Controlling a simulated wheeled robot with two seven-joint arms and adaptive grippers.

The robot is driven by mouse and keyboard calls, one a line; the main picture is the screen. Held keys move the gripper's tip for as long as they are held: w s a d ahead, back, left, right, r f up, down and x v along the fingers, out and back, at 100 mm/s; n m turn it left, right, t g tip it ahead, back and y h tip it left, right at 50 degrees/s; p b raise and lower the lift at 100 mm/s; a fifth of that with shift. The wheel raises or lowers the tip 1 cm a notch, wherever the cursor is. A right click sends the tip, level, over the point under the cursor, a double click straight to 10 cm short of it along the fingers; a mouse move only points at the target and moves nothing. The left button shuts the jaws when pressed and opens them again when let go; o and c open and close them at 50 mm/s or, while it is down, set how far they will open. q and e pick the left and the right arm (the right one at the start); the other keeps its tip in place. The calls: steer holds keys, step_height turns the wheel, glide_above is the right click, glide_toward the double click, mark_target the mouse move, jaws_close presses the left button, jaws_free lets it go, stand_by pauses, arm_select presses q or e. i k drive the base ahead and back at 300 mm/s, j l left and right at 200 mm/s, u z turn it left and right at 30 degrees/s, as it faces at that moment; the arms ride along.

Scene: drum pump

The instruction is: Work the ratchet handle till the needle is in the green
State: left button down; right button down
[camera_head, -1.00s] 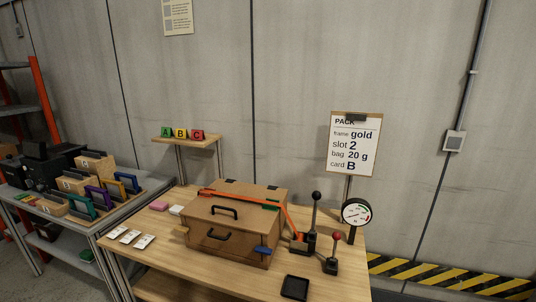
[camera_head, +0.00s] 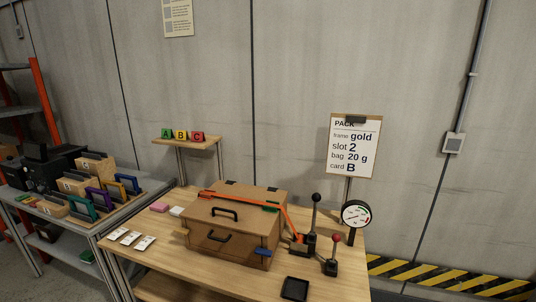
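The ratchet handle (camera_head: 315,215) is a dark lever with a black ball knob. It stands near upright on a black base (camera_head: 308,244) at the right of the wooden table. An orange strap (camera_head: 250,201) runs from that base over the wooden box (camera_head: 233,225). The round gauge (camera_head: 355,214) stands behind and to the right, with a white face and small green and red marks. Its needle is too small to read surely. A shorter lever with a red knob (camera_head: 335,239) stands in front of the gauge. Neither of my grippers is in view.
A black tray (camera_head: 295,289) lies at the table's front right. White cards (camera_head: 131,238) lie at the left. A sign board (camera_head: 354,146) stands behind the gauge. A side table (camera_head: 75,215) with coloured frames is at the left. The table front near the tray is mostly clear.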

mark_target(316, 197)
steer(key=l+u, duration=0.2)
steer(key=l, duration=0.35)
steer(key=k+l+u, duration=0.15)
steer(key=l, duration=0.35)
steer(key=l+u, duration=0.2)
steer(key=l, duration=0.3)
